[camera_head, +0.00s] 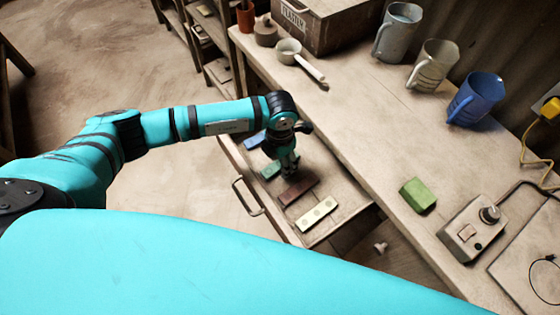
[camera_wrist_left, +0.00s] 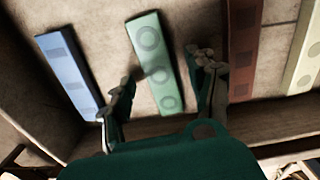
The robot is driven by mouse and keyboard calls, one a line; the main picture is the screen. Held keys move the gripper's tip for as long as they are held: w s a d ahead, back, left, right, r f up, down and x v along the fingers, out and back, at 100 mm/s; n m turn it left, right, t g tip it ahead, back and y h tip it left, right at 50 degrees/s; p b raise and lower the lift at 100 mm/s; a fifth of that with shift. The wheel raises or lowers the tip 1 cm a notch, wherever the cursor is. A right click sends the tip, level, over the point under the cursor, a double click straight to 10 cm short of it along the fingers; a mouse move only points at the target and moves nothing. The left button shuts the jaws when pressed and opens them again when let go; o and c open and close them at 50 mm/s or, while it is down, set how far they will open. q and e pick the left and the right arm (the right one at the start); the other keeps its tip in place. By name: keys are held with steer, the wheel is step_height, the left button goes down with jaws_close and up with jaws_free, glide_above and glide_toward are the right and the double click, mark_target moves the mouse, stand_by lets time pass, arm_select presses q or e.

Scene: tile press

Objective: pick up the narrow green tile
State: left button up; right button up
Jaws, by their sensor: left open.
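The narrow green tile (camera_wrist_left: 152,58) lies in an open drawer, with round marks on its face. In the head view the green tile (camera_head: 270,170) is partly hidden by my left gripper (camera_head: 287,164). In the left wrist view my left gripper (camera_wrist_left: 165,68) is open and empty. Its two fingers stand apart on either side of the tile's near part, and I cannot tell how far above it they are. My right gripper is not in view.
In the drawer (camera_head: 345,205), a blue tile (camera_wrist_left: 70,75) lies left of the green one, with brown (camera_wrist_left: 243,50) and cream (camera_wrist_left: 306,45) tiles to its right. A green block (camera_head: 418,195), control box (camera_head: 472,232), ladle (camera_head: 290,52) and blue jug (camera_head: 476,100) stand on the bench.

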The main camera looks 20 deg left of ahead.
arm_select(q)
steer(key=shift+f, duration=0.3)
jaws_close()
steer(key=shift+r, duration=0.15)
